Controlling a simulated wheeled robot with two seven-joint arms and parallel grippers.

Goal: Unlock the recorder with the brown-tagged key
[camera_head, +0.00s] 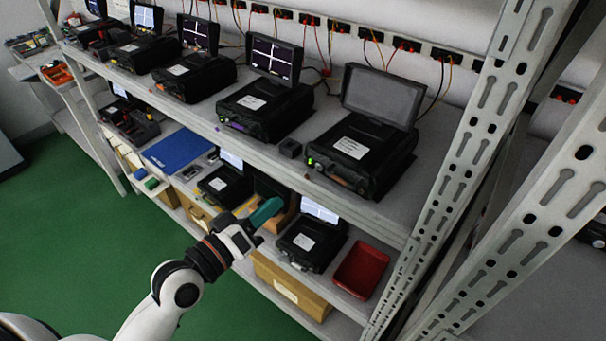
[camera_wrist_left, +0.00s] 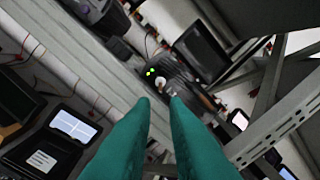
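The recorder with the blank grey screen (camera_head: 352,148) stands at the right end of the upper shelf. Green lights glow on its front, and a small brown-orange piece (camera_head: 340,181) shows there, too small to identify surely as the key's tag. In the left wrist view the recorder's front (camera_wrist_left: 180,77) with green lights lies beyond the fingertips. My left gripper (camera_head: 268,212) has teal fingers and is below and left of this recorder, in front of the lower shelf. In the wrist view its fingertips (camera_wrist_left: 161,99) are apart, with nothing clearly held. My right gripper is out of view.
Other recorders with lit screens (camera_head: 262,103) line the upper shelf. Below are more recorders (camera_head: 312,243), a red tray (camera_head: 361,271), a blue folder (camera_head: 178,149) and a yellow-brown bin (camera_head: 290,286). Perforated rack posts (camera_head: 455,185) stand at right. Green floor at left is open.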

